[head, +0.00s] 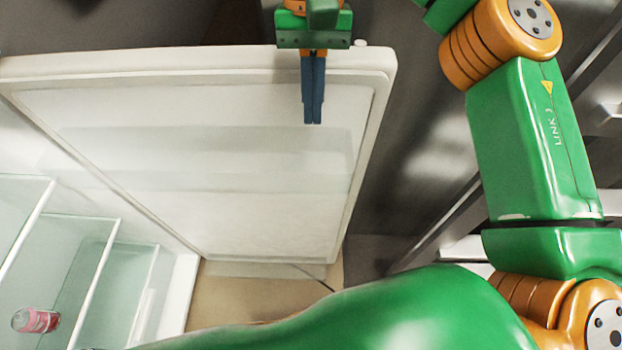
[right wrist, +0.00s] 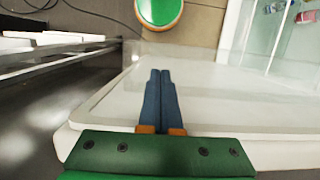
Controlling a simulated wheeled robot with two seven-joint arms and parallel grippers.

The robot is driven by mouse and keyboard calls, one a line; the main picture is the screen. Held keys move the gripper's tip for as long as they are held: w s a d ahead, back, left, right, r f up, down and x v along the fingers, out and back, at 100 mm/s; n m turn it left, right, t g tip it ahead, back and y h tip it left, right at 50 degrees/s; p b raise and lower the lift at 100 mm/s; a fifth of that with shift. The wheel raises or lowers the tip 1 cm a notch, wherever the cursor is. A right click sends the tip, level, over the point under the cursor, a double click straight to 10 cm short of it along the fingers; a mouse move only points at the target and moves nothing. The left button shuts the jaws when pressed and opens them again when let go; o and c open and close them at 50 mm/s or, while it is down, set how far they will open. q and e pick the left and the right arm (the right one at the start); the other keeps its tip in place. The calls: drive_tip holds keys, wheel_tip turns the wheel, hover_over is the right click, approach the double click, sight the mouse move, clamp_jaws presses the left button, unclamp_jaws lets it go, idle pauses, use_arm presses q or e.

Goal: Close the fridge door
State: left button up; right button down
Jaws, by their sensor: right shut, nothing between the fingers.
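The white fridge door (head: 200,150) stands open in the head view, its inner panel facing me. The fridge interior (head: 80,260) with glass shelves shows at the lower left. My right gripper (head: 313,122) is shut and empty, its blue fingers pointing down over the door's top edge, in front of the inner panel in the picture. In the right wrist view the shut fingers (right wrist: 160,72) lie over the door (right wrist: 210,95); whether they touch it I cannot tell. My left gripper is not in view.
A pink-red can or jar (head: 35,320) lies in the fridge at the lower left. Grey metal shelving or rails (head: 440,225) run along the right. Brown floor (head: 250,295) shows below the door, with a dark cable on it.

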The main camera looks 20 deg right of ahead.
drive_tip(key=b, duration=0.3)
hover_over(311, 169)
drive_tip(key=s, duration=0.2)
drive_tip(key=f, duration=0.8)
drive_tip(key=shift+w+a+f, duration=0.1)
drive_tip(key=shift+w+a, duration=0.1)
drive_tip(key=shift+w, duration=0.05)
drive_tip(key=p+x, duration=0.1)
drive_tip(key=x, duration=0.3)
drive_tip(key=shift+s+f+p, duration=0.3)
drive_tip(key=shift+p, duration=0.05)
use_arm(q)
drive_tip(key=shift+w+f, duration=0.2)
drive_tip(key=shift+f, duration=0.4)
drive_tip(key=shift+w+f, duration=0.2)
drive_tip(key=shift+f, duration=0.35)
use_arm(e)
drive_tip(key=shift+a+f, duration=0.1)
drive_tip(key=shift+f, duration=0.35)
